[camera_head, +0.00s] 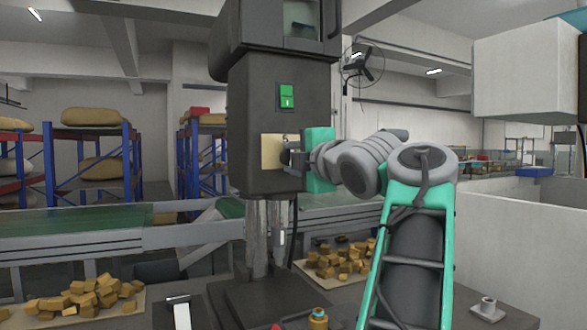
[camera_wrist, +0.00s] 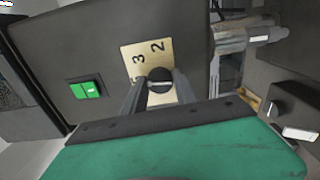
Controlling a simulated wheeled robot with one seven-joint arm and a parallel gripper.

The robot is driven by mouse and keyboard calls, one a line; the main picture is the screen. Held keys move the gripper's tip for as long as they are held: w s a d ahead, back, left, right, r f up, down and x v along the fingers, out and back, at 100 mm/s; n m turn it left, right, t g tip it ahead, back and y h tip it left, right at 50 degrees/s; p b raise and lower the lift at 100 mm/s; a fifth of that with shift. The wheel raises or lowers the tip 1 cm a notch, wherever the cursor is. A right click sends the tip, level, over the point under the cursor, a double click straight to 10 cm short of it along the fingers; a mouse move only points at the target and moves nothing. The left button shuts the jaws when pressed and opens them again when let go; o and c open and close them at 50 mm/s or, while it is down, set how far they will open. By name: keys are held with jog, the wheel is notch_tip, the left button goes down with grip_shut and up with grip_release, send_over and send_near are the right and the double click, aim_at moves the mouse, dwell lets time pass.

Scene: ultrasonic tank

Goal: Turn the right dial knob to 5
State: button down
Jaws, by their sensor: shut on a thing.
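A dark round knob (camera_wrist: 160,78) sits on a pale yellow dial plate (camera_wrist: 133,55) on the grey machine housing. In the wrist view the digits 2 and 3 show on the plate, with part of another at its left edge that I cannot read. My gripper (camera_wrist: 160,88) is shut on the knob, one finger on each side; the fingers hide the lower part of the plate. A light line crosses the knob's face. In the head view the plate (camera_head: 270,155) is left of my gripper (camera_head: 288,157), which reaches it from the right. No second dial is visible.
A green switch (camera_head: 286,96) is above the plate on the housing; it also shows in the wrist view (camera_wrist: 86,88). Metal columns (camera_head: 268,235) stand below the housing. Yellow blocks (camera_head: 85,297) lie in piles on both sides. A white-ended lever (camera_wrist: 300,133) is at the wrist view's right.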

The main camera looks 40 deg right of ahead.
jog(key=shift+f+n+b, duration=0.1)
jog(key=shift+n+b, duration=0.25)
jog(key=shift+n, duration=0.45)
jog(key=c, duration=1)
grip_release()
jog(key=shift+o, duration=0.2)
jog(key=v, duration=0.7)
jog(key=shift+s, duration=0.4)
jog(key=shift+a, duration=0.15)
